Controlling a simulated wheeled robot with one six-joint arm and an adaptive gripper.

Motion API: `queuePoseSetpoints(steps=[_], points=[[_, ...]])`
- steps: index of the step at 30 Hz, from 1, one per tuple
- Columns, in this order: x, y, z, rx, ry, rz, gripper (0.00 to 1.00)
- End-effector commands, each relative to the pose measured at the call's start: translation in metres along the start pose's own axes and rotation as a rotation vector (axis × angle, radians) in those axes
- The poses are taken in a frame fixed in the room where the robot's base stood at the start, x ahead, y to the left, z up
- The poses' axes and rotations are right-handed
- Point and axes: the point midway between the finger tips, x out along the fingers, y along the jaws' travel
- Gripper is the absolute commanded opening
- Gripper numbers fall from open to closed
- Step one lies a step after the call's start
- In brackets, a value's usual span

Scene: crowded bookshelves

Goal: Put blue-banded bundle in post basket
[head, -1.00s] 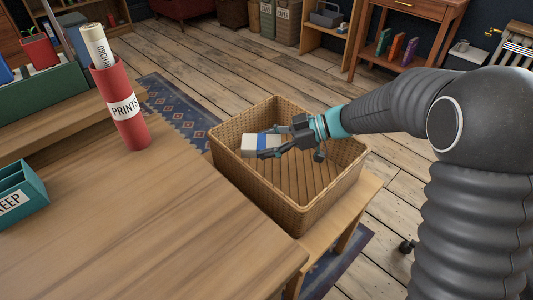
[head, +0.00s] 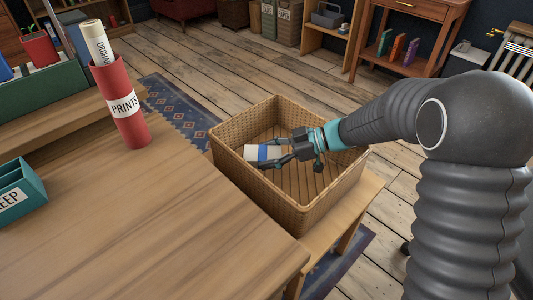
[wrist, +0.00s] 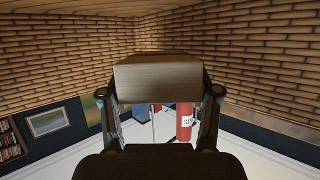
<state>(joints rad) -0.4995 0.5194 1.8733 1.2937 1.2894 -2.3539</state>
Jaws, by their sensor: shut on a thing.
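The blue-banded bundle (head: 252,153) is a small whitish block with a blue band, held sideways in my gripper (head: 268,154). My gripper is shut on it, and the bundle is inside the wicker post basket (head: 288,217), below the rim level and near the left wall. In the wrist view the bundle (wrist: 158,78) is a pale block between the two fingers, with the woven basket wall (wrist: 60,60) close around it. The band is not visible there. I cannot tell whether the bundle touches the basket floor.
The basket stands on a low wooden bench (head: 340,215) beside a wooden table (head: 150,225). A red PRINTS tube (head: 122,105) holding a rolled paper (head: 97,42) and a teal KEEP tray (head: 20,192) stand on the table. The basket's right half looks empty.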

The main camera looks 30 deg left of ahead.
Motion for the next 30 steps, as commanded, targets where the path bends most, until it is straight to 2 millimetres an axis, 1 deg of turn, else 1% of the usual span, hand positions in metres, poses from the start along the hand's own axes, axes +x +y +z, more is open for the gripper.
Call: queuePoseSetpoints(steps=[22,23,24,25,26,30], points=[[0.003,0.0,0.0069,-0.001,0.0,0.0,0.24],[0.0031,-0.0001,0.007,-0.001,0.0,0.0,0.64],[0.0031,-0.0001,0.0069,-0.001,0.0,0.0,0.74],[0.0031,-0.0001,0.007,-0.001,0.0,0.0,0.82],[0.0031,-0.0001,0.0069,-0.001,0.0,0.0,0.87],[0.0031,-0.0001,0.007,0.0,0.0,0.0,0.87]])
